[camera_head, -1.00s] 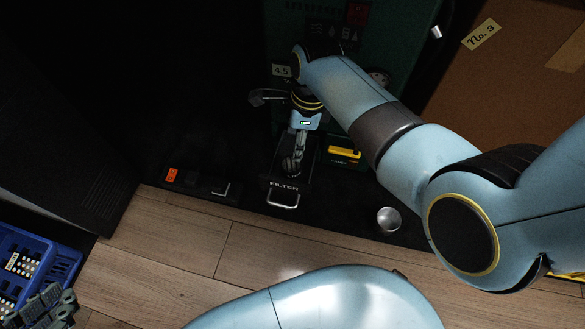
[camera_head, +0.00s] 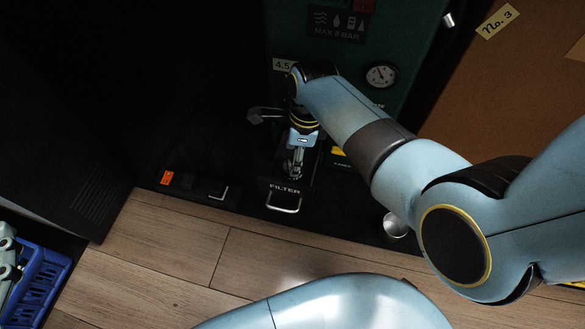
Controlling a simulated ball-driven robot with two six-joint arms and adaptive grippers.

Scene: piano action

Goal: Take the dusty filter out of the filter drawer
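The filter drawer (camera_head: 281,192) is pulled out at the foot of the dark green machine. Its front carries the word FILTER and a metal handle (camera_head: 284,205). My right gripper (camera_head: 295,172) points down into the drawer's opening, its fingers over or inside it. The fingers look close together, but I cannot tell whether they hold anything. The dusty filter cannot be made out; the gripper and deep shadow cover the drawer's inside. My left gripper does not show clearly; only a grey-green part stands at the lower left edge.
The green machine (camera_head: 337,55) with a gauge (camera_head: 381,75) stands behind my arm. A blue crate (camera_head: 45,275) is at the lower left. A silver knob (camera_head: 396,225) is right of the drawer. An orange switch (camera_head: 166,178) is on the left. The wooden floor in front is clear.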

